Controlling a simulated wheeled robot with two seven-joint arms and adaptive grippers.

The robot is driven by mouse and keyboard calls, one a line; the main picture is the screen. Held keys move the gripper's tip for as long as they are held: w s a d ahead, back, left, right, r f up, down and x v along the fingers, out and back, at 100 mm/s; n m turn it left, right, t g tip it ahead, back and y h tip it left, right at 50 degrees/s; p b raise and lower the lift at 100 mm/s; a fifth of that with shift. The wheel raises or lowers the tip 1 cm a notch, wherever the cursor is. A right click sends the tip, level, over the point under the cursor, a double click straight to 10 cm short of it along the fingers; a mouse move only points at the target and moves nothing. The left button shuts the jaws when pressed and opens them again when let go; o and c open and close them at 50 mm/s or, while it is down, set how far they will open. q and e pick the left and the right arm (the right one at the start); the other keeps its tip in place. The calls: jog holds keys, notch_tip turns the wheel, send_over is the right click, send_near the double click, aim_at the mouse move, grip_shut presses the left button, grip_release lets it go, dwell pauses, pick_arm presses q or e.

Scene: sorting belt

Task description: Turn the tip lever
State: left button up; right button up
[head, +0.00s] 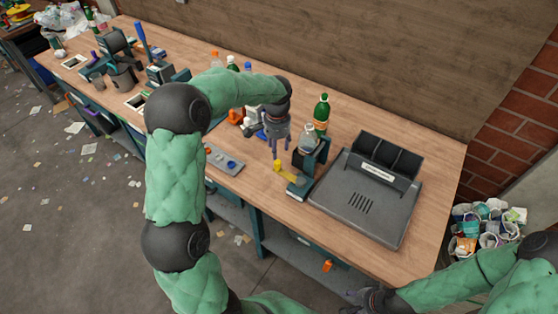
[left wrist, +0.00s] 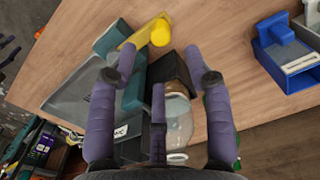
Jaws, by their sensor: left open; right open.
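The tip lever has a yellow knob (head: 278,166) on a flat yellow arm, at the front of a teal and dark stand (head: 308,172) by the table's front edge. In the left wrist view the yellow knob (left wrist: 161,33) lies just beyond the fingertips, apart from them. My left gripper (head: 276,150) is open, pointing down, above and slightly behind the knob; its spread fingers also show in the left wrist view (left wrist: 160,72). A clear bottle (head: 308,138) is in the stand. My right gripper (head: 362,299) is low at the bottom edge, away from the lever.
A grey slotted tray (head: 335,205) with a dark divided bin (head: 385,157) stands right of the lever. A green bottle (head: 321,113) stands behind it. A small grey panel (head: 224,161) lies to the left. A blue holder (left wrist: 285,55) shows in the left wrist view.

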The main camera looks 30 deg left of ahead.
aim_at(277, 161)
pick_arm(q)
notch_tip(277, 161, down, 9)
jog(key=shift+w+f+b, duration=0.1)
jog(key=shift+b, duration=0.7)
grip_shut()
